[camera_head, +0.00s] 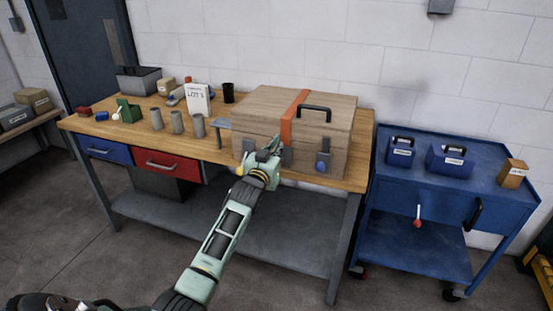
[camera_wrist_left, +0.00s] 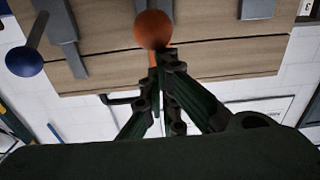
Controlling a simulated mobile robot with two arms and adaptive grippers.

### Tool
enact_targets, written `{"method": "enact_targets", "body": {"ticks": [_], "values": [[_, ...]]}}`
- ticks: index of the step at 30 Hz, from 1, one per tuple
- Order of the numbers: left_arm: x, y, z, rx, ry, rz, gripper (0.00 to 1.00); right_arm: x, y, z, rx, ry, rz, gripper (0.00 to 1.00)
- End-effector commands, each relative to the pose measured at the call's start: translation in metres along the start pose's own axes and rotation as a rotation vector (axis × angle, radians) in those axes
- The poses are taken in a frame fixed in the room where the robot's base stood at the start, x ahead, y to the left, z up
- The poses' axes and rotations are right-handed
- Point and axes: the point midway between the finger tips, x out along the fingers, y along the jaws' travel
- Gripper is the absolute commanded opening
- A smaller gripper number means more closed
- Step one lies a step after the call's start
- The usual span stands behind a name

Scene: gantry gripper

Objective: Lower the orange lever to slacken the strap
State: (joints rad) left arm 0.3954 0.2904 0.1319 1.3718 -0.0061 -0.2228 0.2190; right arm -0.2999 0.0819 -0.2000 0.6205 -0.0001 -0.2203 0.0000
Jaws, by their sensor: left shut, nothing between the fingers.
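A wooden chest (camera_head: 330,140) stands on the right end of the workbench. An orange strap (camera_head: 289,118) runs over its lid and down its front. The orange lever's round knob (camera_wrist_left: 153,29) shows in the left wrist view, in front of the chest's wooden face. In the head view my gripper and wrist hide the lever. My left gripper (camera_head: 275,152) is at the chest's front, by the strap. Its fingers (camera_wrist_left: 166,62) are shut and empty, close to the orange knob; I cannot tell whether they touch it. My right gripper is not in view.
A blue-knobbed grey latch (camera_head: 322,162) sits on the chest front, right of the strap. A black handle (camera_head: 315,109) is on the lid. Grey cylinders (camera_head: 177,122) and a white sign (camera_head: 198,99) stand left on the bench. A blue cart (camera_head: 400,187) stands at the right.

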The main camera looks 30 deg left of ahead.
Motion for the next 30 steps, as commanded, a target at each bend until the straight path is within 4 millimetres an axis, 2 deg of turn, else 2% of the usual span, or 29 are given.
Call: {"method": "enact_targets", "body": {"ticks": [10,26,30], "values": [[0.0,0.0,0.003,0.0,-0.003,-0.001,0.0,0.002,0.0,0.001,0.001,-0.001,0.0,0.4],[0.0,0.0,0.041,0.0,-0.003,0.0,0.0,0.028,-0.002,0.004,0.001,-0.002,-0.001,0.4],[-0.001,0.0,0.034,0.0,-0.001,0.0,0.0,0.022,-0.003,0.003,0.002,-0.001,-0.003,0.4]]}}
